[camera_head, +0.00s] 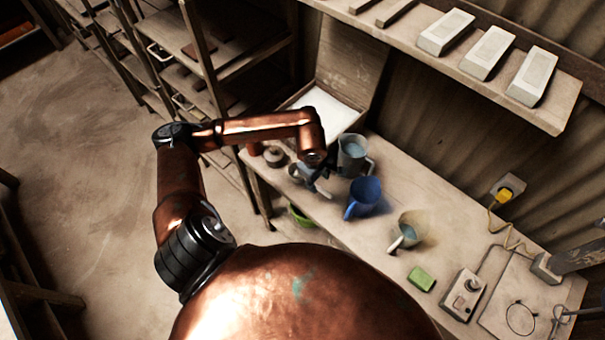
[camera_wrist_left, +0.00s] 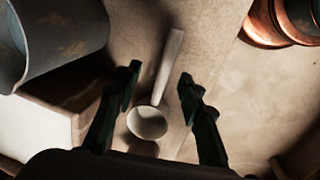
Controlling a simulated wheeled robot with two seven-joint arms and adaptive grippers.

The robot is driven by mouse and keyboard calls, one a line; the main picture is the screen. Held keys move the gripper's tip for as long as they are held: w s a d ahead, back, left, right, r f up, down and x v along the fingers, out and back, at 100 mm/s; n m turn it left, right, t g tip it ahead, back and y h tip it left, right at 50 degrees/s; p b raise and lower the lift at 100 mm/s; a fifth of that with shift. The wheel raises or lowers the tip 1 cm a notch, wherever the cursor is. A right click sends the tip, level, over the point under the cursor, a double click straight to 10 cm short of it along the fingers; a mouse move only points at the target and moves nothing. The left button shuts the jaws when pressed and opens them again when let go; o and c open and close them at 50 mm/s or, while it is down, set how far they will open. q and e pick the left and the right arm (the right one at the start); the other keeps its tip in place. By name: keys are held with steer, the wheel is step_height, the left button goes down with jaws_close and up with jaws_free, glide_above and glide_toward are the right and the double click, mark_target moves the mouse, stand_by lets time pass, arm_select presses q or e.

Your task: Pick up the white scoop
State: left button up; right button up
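The white scoop (camera_wrist_left: 148,121) lies on the worktable in the left wrist view, its round bowl near my palm and its handle (camera_wrist_left: 171,58) pointing away, up the picture. My left gripper (camera_wrist_left: 160,82) is open, with one dark finger on each side of the scoop; neither visibly touches it. In the head view my left gripper (camera_head: 318,172) is over the back left part of the table, beside the grey jug (camera_head: 353,155). It partly covers the scoop's area there, and the scoop is hard to make out. My right gripper is not in view.
The jug's side also fills the upper left of the left wrist view (camera_wrist_left: 58,38). A blue jug (camera_head: 364,196), a pale jug (camera_head: 411,228) and a green block (camera_head: 421,279) stand along the table (camera_head: 365,258). A shelf (camera_head: 545,118) with white blocks hangs above.

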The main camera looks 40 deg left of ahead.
mark_target(319, 187)
arm_select(q)
step_height(319, 187, down, 4)
steer(key=shift+r+p, duration=0.25)
steer(key=shift+p, duration=0.15)
steer(key=shift+w+f, duration=0.2)
steer(key=shift+f, duration=0.8)
steer(key=c, duration=0.8)
jaws_close()
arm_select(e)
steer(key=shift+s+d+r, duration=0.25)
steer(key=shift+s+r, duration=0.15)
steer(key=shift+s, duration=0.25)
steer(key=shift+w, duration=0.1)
